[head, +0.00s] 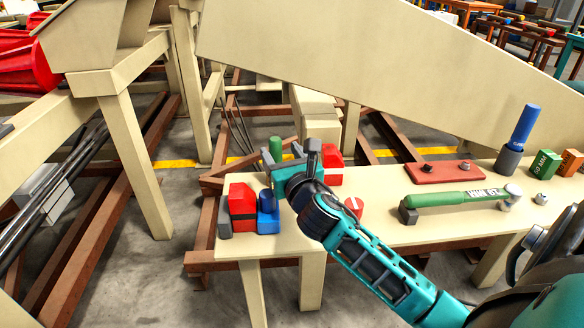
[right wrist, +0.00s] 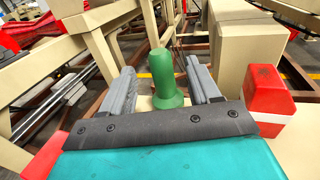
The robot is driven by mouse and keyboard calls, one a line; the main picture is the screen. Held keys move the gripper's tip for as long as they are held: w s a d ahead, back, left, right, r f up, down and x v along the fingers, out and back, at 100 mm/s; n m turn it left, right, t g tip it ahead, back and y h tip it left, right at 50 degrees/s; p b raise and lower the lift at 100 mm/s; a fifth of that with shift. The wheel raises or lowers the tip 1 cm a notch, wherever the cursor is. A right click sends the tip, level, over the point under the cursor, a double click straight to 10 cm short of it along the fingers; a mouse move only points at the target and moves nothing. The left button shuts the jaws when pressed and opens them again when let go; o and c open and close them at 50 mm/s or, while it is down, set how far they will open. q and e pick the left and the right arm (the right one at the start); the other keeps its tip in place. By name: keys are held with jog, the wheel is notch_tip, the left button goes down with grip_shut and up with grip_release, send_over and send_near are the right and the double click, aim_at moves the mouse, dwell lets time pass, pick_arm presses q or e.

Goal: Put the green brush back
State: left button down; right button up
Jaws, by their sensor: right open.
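A green upright handle with a rounded top, which looks like the green brush (right wrist: 163,80), stands at the far left part of the bench. In the head view the green brush (head: 275,145) shows just behind my right gripper (head: 282,158); its lower end is hidden. In the right wrist view my right gripper (right wrist: 160,75) is open, with one grey finger on each side of the handle. A gap shows beside the handle, so the fingers do not appear closed on it. My left gripper is not in view.
Red blocks (head: 241,203), a blue piece (head: 268,213) and a red round piece (head: 353,206) lie close around the gripper.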

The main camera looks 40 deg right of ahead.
jog(key=v, duration=0.7)
jog(key=shift+s, duration=0.1)
dwell(0.4)
